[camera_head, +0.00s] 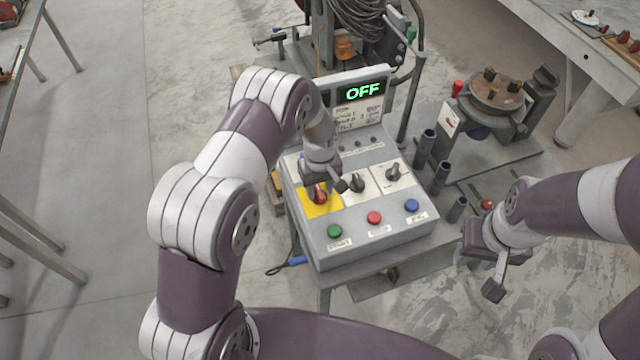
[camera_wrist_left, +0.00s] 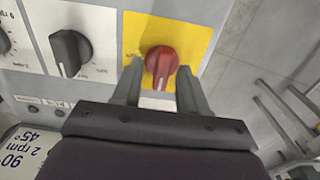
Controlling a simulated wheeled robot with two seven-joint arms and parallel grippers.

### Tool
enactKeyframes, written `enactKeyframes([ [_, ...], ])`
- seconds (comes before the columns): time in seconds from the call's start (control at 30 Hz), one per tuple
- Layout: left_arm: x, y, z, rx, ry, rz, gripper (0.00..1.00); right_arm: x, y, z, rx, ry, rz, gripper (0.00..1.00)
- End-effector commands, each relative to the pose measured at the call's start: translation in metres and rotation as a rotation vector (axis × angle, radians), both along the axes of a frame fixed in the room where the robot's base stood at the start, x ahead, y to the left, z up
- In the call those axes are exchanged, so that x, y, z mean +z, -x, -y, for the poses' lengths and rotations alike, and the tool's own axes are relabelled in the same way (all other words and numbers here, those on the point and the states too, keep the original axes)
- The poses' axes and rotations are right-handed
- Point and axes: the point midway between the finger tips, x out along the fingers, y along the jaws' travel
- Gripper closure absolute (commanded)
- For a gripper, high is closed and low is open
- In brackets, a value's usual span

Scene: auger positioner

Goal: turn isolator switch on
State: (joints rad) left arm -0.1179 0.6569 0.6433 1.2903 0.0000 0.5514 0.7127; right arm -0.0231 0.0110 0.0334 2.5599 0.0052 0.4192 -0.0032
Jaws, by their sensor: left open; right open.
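The red isolator switch (camera_head: 319,196) sits on a yellow plate (camera_head: 318,211) at the left of the grey control box (camera_head: 350,246). In the left wrist view the red knob (camera_wrist_left: 161,64) stands between the two fingers of my left gripper (camera_wrist_left: 162,80), with a gap to each side. The left gripper (camera_head: 325,186) is open over the switch and partly hides it in the head view. The display (camera_head: 362,92) on the box reads OFF in green. My right gripper (camera_head: 488,270) is open and empty, to the right of the box.
Two black rotary knobs (camera_head: 357,183) (camera_head: 393,172) sit right of the switch. Green (camera_head: 334,231), red (camera_head: 374,218) and blue (camera_head: 412,206) buttons line the box front. A machine with a round table (camera_head: 497,95) stands behind right.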

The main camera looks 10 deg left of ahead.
Motion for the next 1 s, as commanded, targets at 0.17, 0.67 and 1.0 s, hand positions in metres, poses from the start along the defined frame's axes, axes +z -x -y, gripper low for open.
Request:
enactKeyframes([
  [0.17,-0.0047,0.0003,-0.0001,0.0,0.0,0.0,0.57,0.0008,0.0001,0.0,0.0,0.0,0.0,0.57],
  [0.67,-0.0042,-0.0001,-0.0001,-0.006,0.0,0.001,1.0,0.0003,0.0,0.0,0.0,0.0,0.0,0.57],
  [1.0,-0.0049,-0.0004,-0.0001,-0.144,0.0,0.002,1.0,-0.0052,0.0001,0.0,0.0,0.0,0.0,0.57],
])
